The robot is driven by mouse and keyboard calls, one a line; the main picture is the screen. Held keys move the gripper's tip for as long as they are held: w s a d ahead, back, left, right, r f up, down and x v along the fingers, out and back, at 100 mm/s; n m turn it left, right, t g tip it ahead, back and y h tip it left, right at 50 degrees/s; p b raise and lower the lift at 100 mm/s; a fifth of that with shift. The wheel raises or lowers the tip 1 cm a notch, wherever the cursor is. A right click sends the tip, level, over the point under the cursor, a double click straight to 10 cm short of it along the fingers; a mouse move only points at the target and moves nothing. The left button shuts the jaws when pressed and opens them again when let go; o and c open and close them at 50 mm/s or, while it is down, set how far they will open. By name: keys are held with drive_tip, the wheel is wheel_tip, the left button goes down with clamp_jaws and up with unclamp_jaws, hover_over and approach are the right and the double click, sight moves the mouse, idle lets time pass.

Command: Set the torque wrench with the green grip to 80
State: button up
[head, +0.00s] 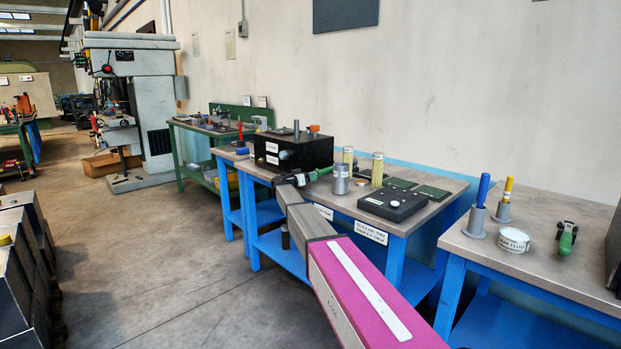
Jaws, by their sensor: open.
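A green grip (320,173), which looks like that of the torque wrench, shows on the middle blue-legged bench, just right of my gripper and in front of the black box. The rest of this tool is hidden or too small to make out, and no scale can be read. My gripper (298,180) is a small dark shape at the far end of my arm, over the front edge of that bench. It is open. It is very close to the green grip in the picture; I cannot tell whether they touch.
The middle bench (440,192) also bears a black box (293,152), a grey cylinder (341,180), two yellowish cylinders and a flat black device (393,203). The right bench (472,248) holds a white tin (513,240) and a green-handled tool (566,240).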

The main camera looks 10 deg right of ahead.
drive_tip(key=v, duration=0.9)
